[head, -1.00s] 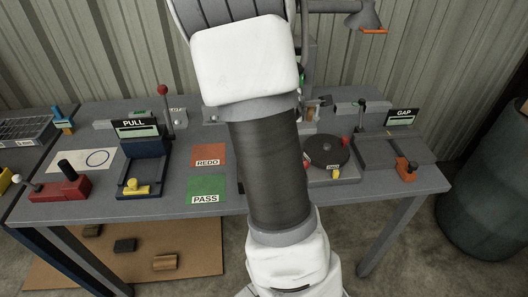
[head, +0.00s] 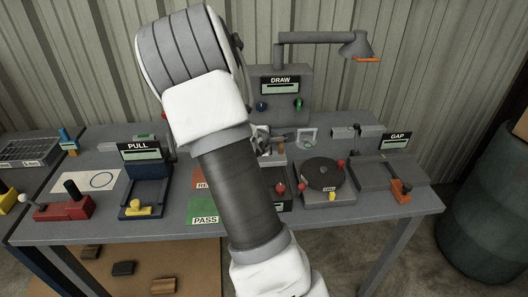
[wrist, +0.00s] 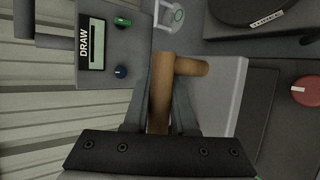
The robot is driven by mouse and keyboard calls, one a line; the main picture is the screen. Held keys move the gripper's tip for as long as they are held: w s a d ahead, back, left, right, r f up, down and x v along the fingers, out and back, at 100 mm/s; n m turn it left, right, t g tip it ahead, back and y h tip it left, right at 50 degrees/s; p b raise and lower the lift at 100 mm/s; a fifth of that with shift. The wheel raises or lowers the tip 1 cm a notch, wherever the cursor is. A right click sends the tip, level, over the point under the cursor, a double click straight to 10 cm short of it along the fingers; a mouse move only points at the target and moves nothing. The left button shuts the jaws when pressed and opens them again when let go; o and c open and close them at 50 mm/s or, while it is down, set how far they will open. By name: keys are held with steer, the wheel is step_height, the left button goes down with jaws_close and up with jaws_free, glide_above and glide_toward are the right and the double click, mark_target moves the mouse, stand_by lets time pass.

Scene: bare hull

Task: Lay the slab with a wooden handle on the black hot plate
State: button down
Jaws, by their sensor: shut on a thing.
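My gripper (wrist: 160,100) is shut on the wooden handle (wrist: 161,85), between its two dark fingers in the wrist view. A short wooden piece of the handle sticks out to the right. A pale grey slab (wrist: 222,105) shows beside the handle, partly hidden by the fingers and gripper body; I cannot tell its height above the bench. The black round hot plate (head: 322,174) sits on a grey base at the right of the bench, empty. Its edge shows at the top of the wrist view (wrist: 252,8). In the head view my arm hides most of the gripper.
The DRAW box (head: 279,95) with a lamp (head: 357,47) over it stands at the back. The GAP fixture (head: 385,172) is right of the hot plate. A red knob (head: 341,163) stands at the plate's edge. The PULL fixture (head: 148,180) is at the left.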

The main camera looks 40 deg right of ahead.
steer(key=shift+w+a+f+b, duration=0.2)
steer(key=shift+w+f, duration=0.25)
steer(key=shift+f, duration=0.5)
steer(key=shift+w+a+f+b, duration=0.1)
steer(key=shift+w+a+f, duration=0.25)
steer(key=shift+f, duration=0.55)
steer(key=shift+w+a+f+b, duration=0.1)
steer(key=shift+w+f, duration=0.45)
steer(key=shift+f, duration=0.4)
steer(key=shift+f, duration=0.1)
steer(key=shift+f, duration=0.25)
steer(key=c, duration=0.7)
jaws_free()
steer(key=shift+f, duration=0.1)
steer(key=shift+c, duration=0.2)
steer(key=shift+s, duration=0.1)
